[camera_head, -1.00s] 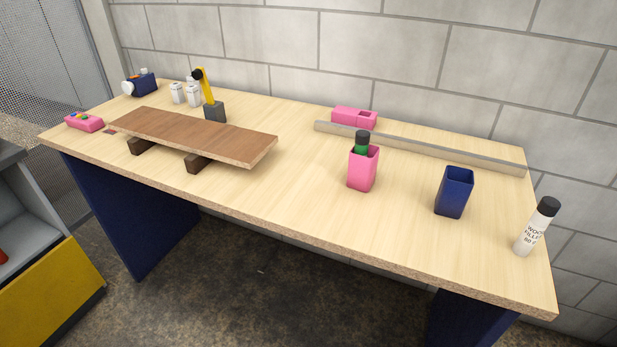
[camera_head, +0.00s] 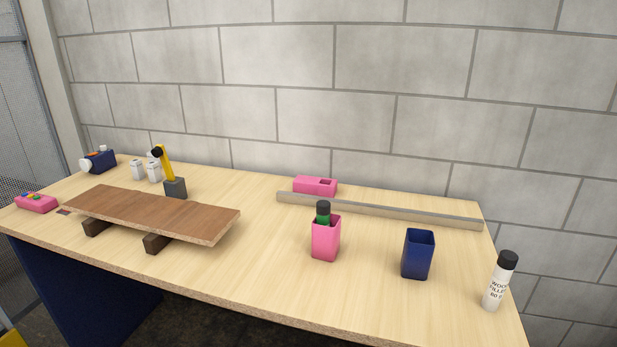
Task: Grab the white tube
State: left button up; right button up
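The white tube (camera_head: 496,284) has a black cap and dark lettering that reads in part "wood filler". It stands upright near the right end of the table, close to the edge. Neither of my grippers shows in the head view, so nothing is seen touching the tube.
Left of the tube stand an open blue cup (camera_head: 417,262) and a pink cup (camera_head: 326,240) holding a green tube with a black cap (camera_head: 323,214). A grey bar (camera_head: 380,211) and a pink block (camera_head: 314,185) lie behind. A brown board (camera_head: 150,213) rests on dark blocks at left.

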aim_at(507, 260)
jog(key=z, duration=0.35)
jog(key=l+z, duration=0.15)
jog(key=z, duration=0.6)
jog(key=i+l+u, duration=0.1)
jog(key=l, duration=0.3)
jog(key=i+l+u, duration=0.1)
jog(key=l, duration=0.3)
jog(key=l+u, duration=0.15)
jog(key=l, duration=0.25)
jog(key=i, duration=0.05)
